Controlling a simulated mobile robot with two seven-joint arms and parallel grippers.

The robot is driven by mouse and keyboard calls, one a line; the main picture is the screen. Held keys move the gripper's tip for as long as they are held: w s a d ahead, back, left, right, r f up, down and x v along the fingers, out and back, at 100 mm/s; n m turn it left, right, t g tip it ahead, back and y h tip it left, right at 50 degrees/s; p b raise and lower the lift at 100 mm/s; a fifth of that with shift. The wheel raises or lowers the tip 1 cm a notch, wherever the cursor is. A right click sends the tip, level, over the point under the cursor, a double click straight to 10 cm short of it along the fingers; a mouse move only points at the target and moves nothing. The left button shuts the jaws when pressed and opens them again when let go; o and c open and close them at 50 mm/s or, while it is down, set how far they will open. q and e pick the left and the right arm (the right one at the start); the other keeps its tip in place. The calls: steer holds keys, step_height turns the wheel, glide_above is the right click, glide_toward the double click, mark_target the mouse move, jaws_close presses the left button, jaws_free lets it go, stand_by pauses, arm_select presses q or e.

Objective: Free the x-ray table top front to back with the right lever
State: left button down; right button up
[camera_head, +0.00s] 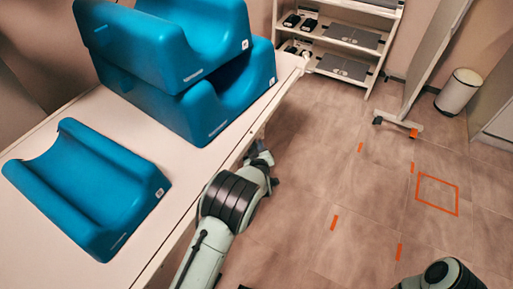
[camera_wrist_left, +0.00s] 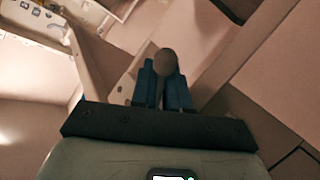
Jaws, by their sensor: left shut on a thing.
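The x-ray table top (camera_head: 190,168) is the long pale slab on the left in the head view. Blue cushions lie on it. My left gripper (camera_head: 262,160) is at the table's right long side, just below the edge. In the left wrist view, the fingers of my left gripper (camera_wrist_left: 163,88) are shut on a lever with a dark round knob (camera_wrist_left: 166,62). The knob shows between and just beyond the fingertips. The rest of the lever is hidden by the fingers. My right gripper is out of view; only part of my right arm shows at the bottom right of the head view.
Two stacked blue cushions (camera_head: 180,50) and a single blue cradle (camera_head: 85,185) rest on the table. A shelf rack (camera_head: 340,45) stands at the back. A wheeled screen and a white bin (camera_head: 458,92) are at the right. The floor with orange markings (camera_head: 437,195) is open.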

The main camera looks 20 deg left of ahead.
arm_select(q)
steer(key=shift+s+d+f, duration=0.2)
steer(key=shift+d+f, duration=0.2)
steer(key=shift+f, duration=0.1)
steer(key=c, duration=1.1)
jaws_free()
steer(key=shift+w+r, duration=0.1)
steer(key=shift+r, duration=0.05)
steer(key=shift+a, duration=0.1)
steer(key=shift+r, duration=0.15)
steer(key=p+v, duration=0.1)
steer(key=v, duration=1.2)
steer(key=shift+r, duration=0.2)
